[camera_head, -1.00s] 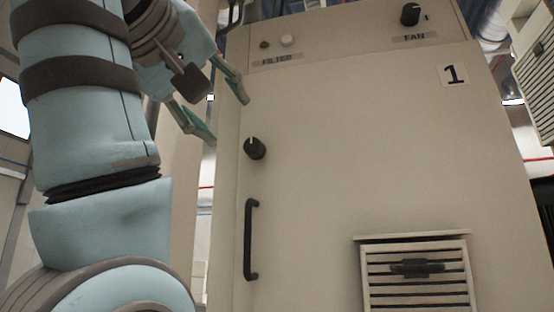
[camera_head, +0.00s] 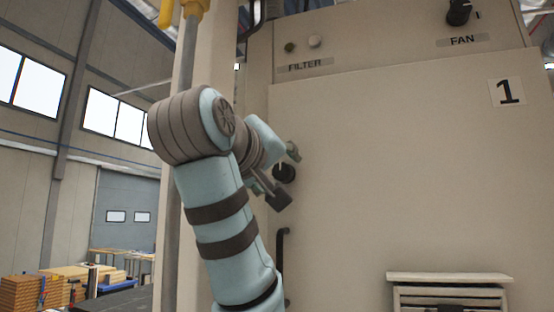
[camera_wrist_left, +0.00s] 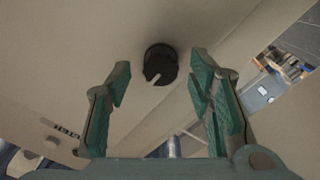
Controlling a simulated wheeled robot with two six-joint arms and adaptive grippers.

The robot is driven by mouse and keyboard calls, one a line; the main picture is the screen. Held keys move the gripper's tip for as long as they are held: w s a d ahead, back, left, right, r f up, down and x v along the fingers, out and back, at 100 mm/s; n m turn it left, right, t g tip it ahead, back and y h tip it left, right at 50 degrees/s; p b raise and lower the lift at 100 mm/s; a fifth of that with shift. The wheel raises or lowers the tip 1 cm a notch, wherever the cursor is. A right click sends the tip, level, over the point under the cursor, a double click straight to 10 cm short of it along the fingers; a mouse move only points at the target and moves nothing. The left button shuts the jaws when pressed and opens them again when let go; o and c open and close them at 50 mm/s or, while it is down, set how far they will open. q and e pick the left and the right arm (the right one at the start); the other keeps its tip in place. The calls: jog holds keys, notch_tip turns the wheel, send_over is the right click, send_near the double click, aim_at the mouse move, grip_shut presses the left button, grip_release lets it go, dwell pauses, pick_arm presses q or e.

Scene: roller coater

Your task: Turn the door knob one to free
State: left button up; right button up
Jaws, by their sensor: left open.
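The black door knob (camera_head: 284,172) sits on the door of the beige cabinet marked 1, above the black handle (camera_head: 283,262). My left gripper (camera_head: 292,152) is at the knob, partly hidden by its own wrist. The fingers look apart from the knob. My right gripper is not in view.
A panel above the door holds a FAN knob (camera_head: 459,12) and FILTER buttons (camera_head: 315,41). A louvred vent (camera_head: 450,292) is low on the door. Crates and tables stand far off at the lower left.

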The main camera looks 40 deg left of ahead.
pick_arm(q)
jog(key=shift+c, duration=0.5)
jog(key=shift+w+f, duration=0.1)
jog(key=shift+w, duration=0.05)
grip_shut()
jog(key=shift+m, duration=0.3)
jog(key=m+b, duration=0.2)
jog(key=m, duration=0.1)
jog(key=shift+f, duration=0.1)
jog(key=m+b, duration=0.2)
jog(key=m, duration=0.2)
jog(key=shift+m, duration=0.4)
jog(key=m+b, duration=0.1)
jog(key=m, duration=0.3)
jog(key=shift+m, duration=0.3)
jog(key=m+b, duration=0.1)
jog(key=m, duration=0.3)
jog(key=shift+m, duration=0.4)
jog(key=shift+b, duration=0.3)
